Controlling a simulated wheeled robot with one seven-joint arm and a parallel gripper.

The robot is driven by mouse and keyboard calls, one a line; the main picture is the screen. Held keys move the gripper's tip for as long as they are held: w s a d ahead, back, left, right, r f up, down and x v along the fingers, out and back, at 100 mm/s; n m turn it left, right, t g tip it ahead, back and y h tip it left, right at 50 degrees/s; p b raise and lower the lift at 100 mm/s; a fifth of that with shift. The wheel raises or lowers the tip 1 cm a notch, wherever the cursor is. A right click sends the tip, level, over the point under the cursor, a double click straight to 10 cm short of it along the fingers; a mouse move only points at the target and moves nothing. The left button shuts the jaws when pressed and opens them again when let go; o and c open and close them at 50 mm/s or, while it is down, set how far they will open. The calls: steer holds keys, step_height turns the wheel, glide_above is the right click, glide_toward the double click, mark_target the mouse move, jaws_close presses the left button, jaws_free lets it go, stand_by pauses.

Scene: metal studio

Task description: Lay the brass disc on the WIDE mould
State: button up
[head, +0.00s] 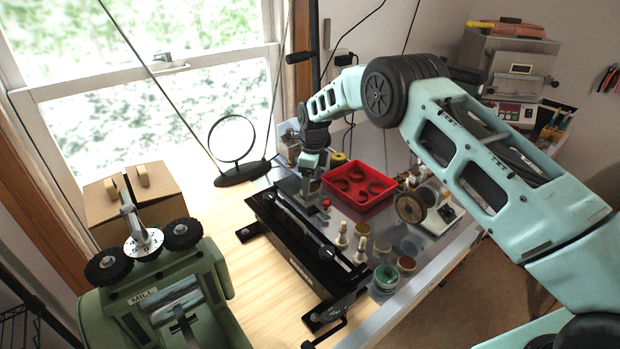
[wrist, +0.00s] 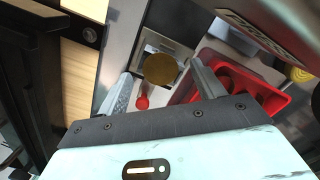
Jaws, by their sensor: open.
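My gripper (head: 310,188) points down beside the red tray, at the far end of the black rail device. In the wrist view its two fingers (wrist: 160,70) are apart. A round brass disc (wrist: 160,69) shows between the fingertips, over a grey square metal piece (wrist: 150,42). I cannot tell whether the disc touches that piece or a finger. In the head view my gripper hides this spot. Neither view lets me tell which piece is the WIDE mould.
The red tray (head: 334,192) with round shapes inside stands right of my gripper. A small red-topped piece (head: 326,203) is close by. The black rail device (head: 300,240) lies in front. Small pale figures (head: 342,234) and several round tins (head: 386,275) stand nearer. A green mill (head: 165,295) is front left.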

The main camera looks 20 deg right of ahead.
steer(key=shift+r, duration=0.1)
step_height(320, 180, up, 17)
steer(key=b, duration=0.5)
steer(key=s+a+r+n+y, duration=0.1)
steer(key=s+a+n, duration=0.35)
steer(key=s, duration=0.25)
steer(key=s+a+r+n, duration=0.2)
steer(key=s+a+n, duration=0.1)
steer(key=s+n, duration=0.25)
steer(key=s+a+n, duration=0.4)
steer(key=s+n, duration=0.4)
steer(key=s, duration=0.6)
steer(key=s+d+f+n, duration=0.2)
steer(key=s+n, duration=0.5)
steer(key=s, duration=0.4)
steer(key=s+d+f+n+h, duration=0.1)
steer(key=s+d+f+n, duration=0.2)
steer(key=s, duration=0.9)
steer(key=f+n, duration=0.1)
steer(key=n, duration=0.2)
steer(key=shift+s+n, duration=0.3)
steer(key=shift+n, duration=0.1)
